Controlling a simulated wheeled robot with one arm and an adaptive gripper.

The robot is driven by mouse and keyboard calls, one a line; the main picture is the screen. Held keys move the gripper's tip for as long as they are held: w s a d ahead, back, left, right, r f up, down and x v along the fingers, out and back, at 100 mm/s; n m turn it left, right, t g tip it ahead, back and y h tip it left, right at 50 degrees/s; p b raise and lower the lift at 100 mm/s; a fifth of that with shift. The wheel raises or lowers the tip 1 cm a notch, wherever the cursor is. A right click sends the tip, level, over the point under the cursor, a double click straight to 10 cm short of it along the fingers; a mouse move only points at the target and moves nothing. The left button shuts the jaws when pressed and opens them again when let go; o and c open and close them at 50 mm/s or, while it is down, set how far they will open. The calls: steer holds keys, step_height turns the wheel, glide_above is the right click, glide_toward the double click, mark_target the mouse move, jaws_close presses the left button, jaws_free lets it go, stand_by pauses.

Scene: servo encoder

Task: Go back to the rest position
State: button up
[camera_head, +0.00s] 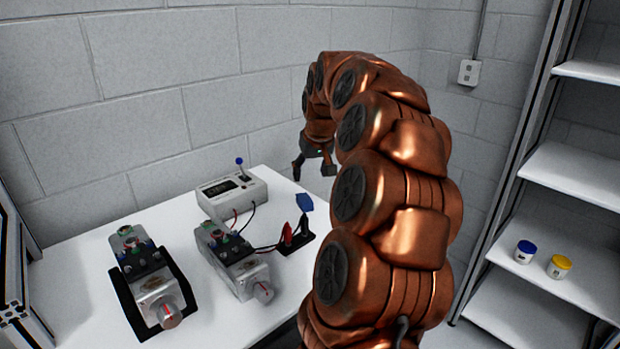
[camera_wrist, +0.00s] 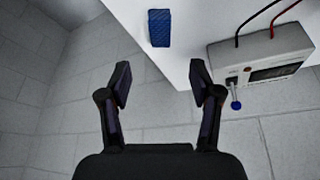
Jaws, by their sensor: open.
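My gripper (camera_head: 313,168) hangs over the far right part of the white table (camera_head: 210,315), below the bend of my copper arm. In the wrist view my gripper (camera_wrist: 160,88) has its two dark fingers spread wide, with nothing between them. A small blue block (camera_head: 304,202) lies on the table below the gripper. It also shows in the wrist view (camera_wrist: 159,28), beyond the fingertips and apart from them.
A white meter box (camera_head: 232,194) with a blue-tipped lever stands at the back. Two servo units (camera_head: 150,285) (camera_head: 235,262) and red and black clips (camera_head: 296,236) are in front. Shelves (camera_head: 575,172) with two jars (camera_head: 525,252) (camera_head: 559,267) stand right. Block walls close the back.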

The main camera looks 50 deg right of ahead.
steer(key=shift+a, duration=0.1)
stand_by(0.5)
steer(key=s+a+n+p, duration=0.1)
steer(key=a, duration=0.7)
steer(key=s+a+n+g+y+p, duration=0.1)
steer(key=a, duration=0.7)
steer(key=s+a+n+y+p, duration=0.1)
steer(key=s+a, duration=0.1)
steer(key=a, duration=0.6)
steer(key=shift+a+n+g, duration=0.4)
steer(key=s+a+f+n+g+p, duration=0.1)
steer(key=s+a+f+g, duration=0.1)
steer(key=s+a, duration=0.5)
steer(key=s+a+f+n+g+p, duration=0.1)
steer(key=s+a, duration=0.6)
steer(key=s, duration=0.8)
step_height(320, 180, down, 2)
steer(key=shift+a+f+g+p, duration=0.1)
steer(key=shift+a+g+p, duration=0.1)
steer(key=shift+g+p, duration=0.4)
